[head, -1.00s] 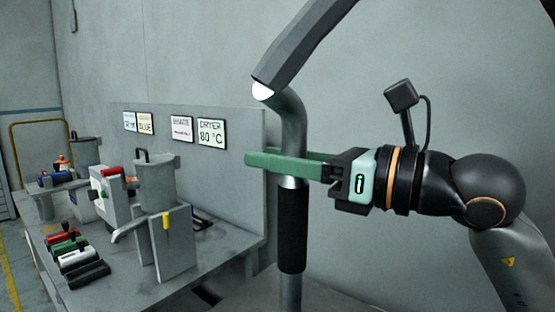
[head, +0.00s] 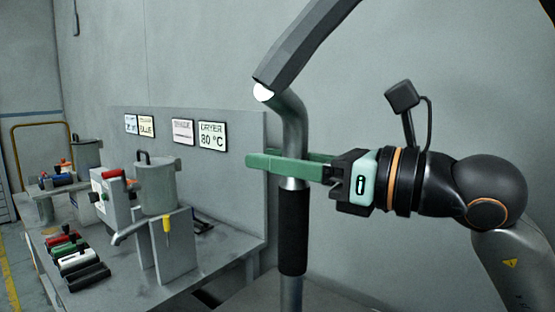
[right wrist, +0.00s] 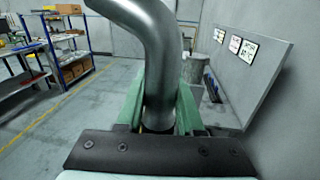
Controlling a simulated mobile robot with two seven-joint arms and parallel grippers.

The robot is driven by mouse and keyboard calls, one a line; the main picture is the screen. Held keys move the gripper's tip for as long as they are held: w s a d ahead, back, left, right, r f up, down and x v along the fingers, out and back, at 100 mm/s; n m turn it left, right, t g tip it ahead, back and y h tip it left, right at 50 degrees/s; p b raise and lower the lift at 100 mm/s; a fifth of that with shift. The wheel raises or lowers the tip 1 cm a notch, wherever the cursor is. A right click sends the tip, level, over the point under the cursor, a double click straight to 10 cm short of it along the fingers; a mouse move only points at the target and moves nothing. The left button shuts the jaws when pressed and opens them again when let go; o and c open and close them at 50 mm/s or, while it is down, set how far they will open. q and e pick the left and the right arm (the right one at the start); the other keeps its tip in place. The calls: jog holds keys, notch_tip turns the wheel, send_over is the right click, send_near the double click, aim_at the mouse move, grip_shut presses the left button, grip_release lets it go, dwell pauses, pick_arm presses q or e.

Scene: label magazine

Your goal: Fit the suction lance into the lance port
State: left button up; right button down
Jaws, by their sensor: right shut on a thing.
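The suction lance (head: 293,235) is a metal tube with a bent upper end and a black sleeve, held upright in the head view. My right gripper (head: 290,163), with green fingers, is shut on the lance just above the black sleeve. In the right wrist view the lance (right wrist: 158,70) stands between the green fingers (right wrist: 160,112), its bend toward the upper left. The lance's lower end runs out of the bottom of the head view. I cannot make out the lance port in either view. My left gripper is not in view.
A grey bench (head: 130,285) on the left holds a hopper can (head: 156,185) on a stand and several coloured cylinders (head: 75,262). A back panel (head: 250,150) with label signs stands behind it. Shelving (right wrist: 68,45) and open floor show in the right wrist view.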

pick_arm(q)
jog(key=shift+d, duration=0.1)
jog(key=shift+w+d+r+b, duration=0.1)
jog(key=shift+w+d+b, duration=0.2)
jog(key=shift+b, duration=0.1)
pick_arm(e)
jog(key=shift+f, duration=0.4)
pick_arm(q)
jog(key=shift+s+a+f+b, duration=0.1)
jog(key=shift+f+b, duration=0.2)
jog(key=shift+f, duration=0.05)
pick_arm(e)
jog(key=shift+f, duration=0.25)
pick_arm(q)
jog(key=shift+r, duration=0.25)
pick_arm(e)
jog(key=shift+r, duration=0.35)
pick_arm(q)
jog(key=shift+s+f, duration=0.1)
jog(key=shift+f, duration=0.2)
pick_arm(e)
jog(key=shift+w+d, duration=0.1)
jog(key=shift+w, duration=0.1)
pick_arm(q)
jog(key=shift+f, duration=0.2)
pick_arm(e)
jog(key=shift+s, duration=0.3)
pick_arm(q)
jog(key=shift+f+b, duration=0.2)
jog(key=shift+b, duration=0.3)
